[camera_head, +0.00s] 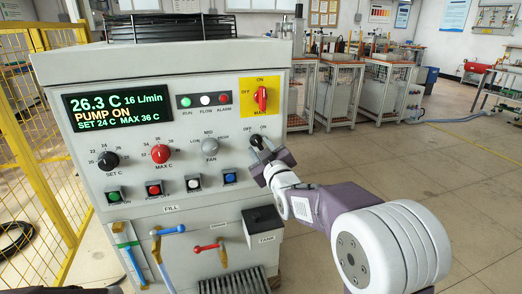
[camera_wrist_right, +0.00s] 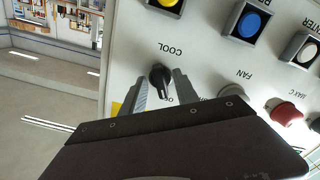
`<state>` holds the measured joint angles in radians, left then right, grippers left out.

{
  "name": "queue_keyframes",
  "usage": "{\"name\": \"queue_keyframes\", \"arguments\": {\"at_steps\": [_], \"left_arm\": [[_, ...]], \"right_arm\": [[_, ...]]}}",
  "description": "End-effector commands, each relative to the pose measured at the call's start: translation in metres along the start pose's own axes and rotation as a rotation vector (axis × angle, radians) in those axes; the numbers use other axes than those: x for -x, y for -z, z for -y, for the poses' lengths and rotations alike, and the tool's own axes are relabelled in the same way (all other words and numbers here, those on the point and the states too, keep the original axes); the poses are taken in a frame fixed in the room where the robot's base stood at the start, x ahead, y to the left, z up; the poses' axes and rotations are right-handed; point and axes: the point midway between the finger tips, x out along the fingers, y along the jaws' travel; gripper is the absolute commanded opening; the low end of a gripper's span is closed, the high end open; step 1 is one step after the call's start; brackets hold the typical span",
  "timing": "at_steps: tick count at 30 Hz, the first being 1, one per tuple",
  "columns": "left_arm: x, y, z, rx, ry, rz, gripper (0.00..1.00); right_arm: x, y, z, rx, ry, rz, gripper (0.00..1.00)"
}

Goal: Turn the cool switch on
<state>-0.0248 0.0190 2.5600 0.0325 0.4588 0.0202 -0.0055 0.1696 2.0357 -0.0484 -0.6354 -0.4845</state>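The cool switch is a small black knob (camera_wrist_right: 160,77) below the COOL label in the right wrist view, which shows the panel upside down. In the head view its OFF and ON marks (camera_head: 257,135) show on the right side of the panel. My right gripper (camera_wrist_right: 162,80) is at the knob, one finger on each side. Narrow gaps show between fingers and knob, so it looks open and not clamped. A pale mark shows on the knob, but I cannot tell which setting it points to. My left gripper is not in view.
The red MAIN switch (camera_head: 261,99) sits above, and the grey FAN knob (camera_head: 210,146) is to the left. A blue button (camera_head: 229,178) is below. The black tank box (camera_head: 264,226) juts out lower down. Yellow fencing (camera_head: 40,140) stands left; open floor lies right.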

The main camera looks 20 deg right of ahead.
Motion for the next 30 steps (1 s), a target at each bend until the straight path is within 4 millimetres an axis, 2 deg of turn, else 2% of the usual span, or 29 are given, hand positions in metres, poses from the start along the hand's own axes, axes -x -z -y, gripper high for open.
{"name": "queue_keyframes", "arguments": {"at_steps": [3,6,7,19,30], "left_arm": [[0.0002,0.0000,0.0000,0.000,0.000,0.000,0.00],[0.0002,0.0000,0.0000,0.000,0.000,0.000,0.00],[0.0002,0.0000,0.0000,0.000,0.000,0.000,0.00],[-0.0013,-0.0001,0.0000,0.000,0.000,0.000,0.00],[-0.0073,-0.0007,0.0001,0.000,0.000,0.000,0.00]], "right_arm": [[0.0002,0.0001,-0.0001,0.000,0.000,0.000,0.34],[0.0003,0.0000,-0.0001,0.000,0.000,0.000,0.06],[0.0004,0.0000,-0.0001,0.000,0.000,0.000,0.00],[0.0005,-0.0005,0.0005,-0.045,0.000,0.000,0.00],[0.0005,-0.0011,0.0027,-0.322,0.001,0.002,0.00]]}}
